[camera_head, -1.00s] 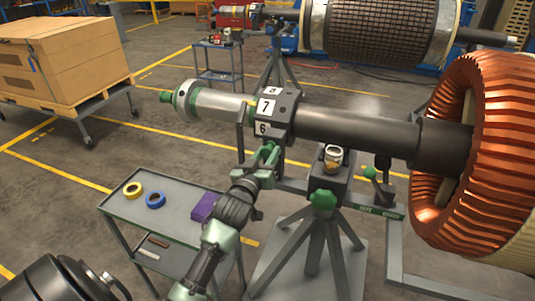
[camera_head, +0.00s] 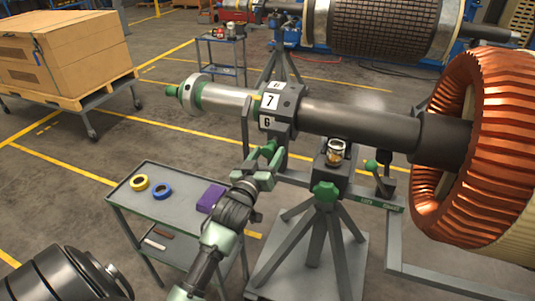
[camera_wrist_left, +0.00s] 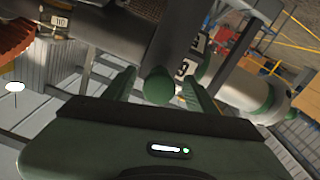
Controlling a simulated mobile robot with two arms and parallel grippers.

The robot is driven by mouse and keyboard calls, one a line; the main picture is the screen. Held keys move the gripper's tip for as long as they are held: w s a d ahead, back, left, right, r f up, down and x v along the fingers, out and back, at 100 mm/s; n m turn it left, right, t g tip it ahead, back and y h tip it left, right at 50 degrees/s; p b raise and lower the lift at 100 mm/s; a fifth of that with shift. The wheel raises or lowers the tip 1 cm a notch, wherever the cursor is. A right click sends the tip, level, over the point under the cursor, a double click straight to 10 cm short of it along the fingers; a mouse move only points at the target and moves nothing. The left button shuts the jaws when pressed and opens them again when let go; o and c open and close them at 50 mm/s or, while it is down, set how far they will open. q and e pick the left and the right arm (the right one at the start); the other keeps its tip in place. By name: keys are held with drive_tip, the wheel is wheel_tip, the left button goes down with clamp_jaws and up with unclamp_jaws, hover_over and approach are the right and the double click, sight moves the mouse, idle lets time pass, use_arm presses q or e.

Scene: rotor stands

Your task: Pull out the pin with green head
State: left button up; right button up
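The pin's round green head (camera_head: 268,149) sits at the near side of the black numbered block (camera_head: 284,105) on the shaft. My left gripper (camera_head: 262,164) is just below and in front of it. In the left wrist view, the green head (camera_wrist_left: 158,86) lies between the two fingers of my left gripper (camera_wrist_left: 160,90), which stand apart on either side of it. The fingers look open, with gaps to the head. The pin's shank is hidden. My right gripper is in neither view.
A grey trolley (camera_head: 180,222) with yellow and blue tape rolls and a purple box (camera_head: 211,199) stands at left. A green ball handle (camera_head: 371,164) is nearby.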

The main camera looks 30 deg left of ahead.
use_arm(q)
drive_tip(key=b+v, duration=0.1)
drive_tip(key=v, duration=0.6)
drive_tip(key=shift+s, duration=0.4)
